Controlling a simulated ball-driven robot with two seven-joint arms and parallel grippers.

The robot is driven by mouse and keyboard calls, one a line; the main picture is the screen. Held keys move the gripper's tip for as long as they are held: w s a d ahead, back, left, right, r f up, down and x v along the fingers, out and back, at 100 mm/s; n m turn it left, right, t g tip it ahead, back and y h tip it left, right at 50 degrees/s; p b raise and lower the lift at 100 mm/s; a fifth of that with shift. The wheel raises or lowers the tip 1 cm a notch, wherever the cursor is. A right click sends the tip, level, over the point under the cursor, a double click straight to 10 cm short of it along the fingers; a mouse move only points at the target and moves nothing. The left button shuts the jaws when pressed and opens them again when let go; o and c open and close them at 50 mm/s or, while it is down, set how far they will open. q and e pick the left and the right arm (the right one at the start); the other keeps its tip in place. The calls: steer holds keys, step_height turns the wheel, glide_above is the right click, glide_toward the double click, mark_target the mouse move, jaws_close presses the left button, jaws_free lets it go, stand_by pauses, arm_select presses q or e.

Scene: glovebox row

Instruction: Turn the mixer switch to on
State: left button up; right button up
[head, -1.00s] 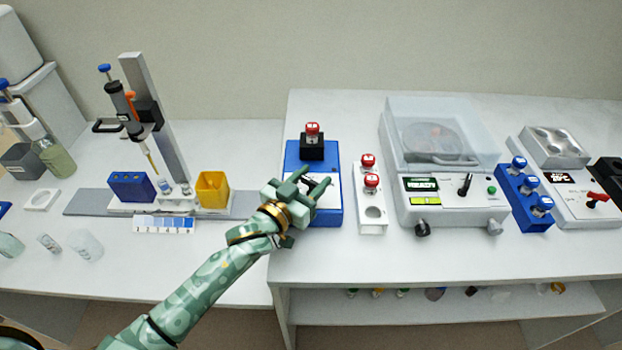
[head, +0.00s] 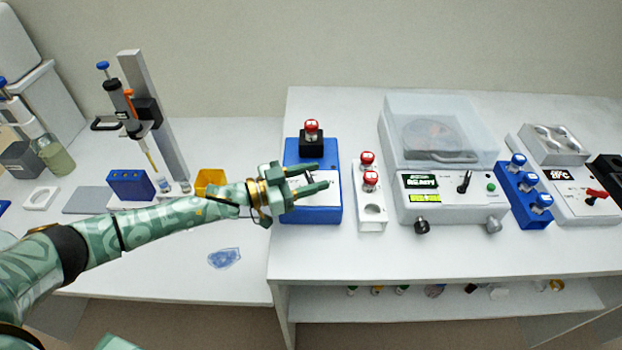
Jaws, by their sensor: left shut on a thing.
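The mixer (head: 328,208) is the blue box at the left end of the raised bench. A black holder (head: 312,146) on its back part carries a red-capped vial (head: 312,127). My left gripper (head: 318,177) is over the white panel on the mixer's top, fingers pointing right. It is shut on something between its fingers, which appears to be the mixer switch. The fingers hide the switch, so I cannot tell its setting. My right gripper is not in view.
A white rack (head: 370,224) with red-capped vials stands right of the mixer, then a centrifuge (head: 450,210) with a clear lid. A blue rack (head: 522,205) of blue-capped vials is further right.

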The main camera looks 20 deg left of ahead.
arm_select(q)
steer(key=shift+m+g+h, duration=0.3)
steer(key=shift+g, duration=0.1)
steer(key=o, duration=1)
steer(key=shift+a, duration=0.1)
steer(key=v, duration=1.6)
steer(key=shift+s, duration=0.15)
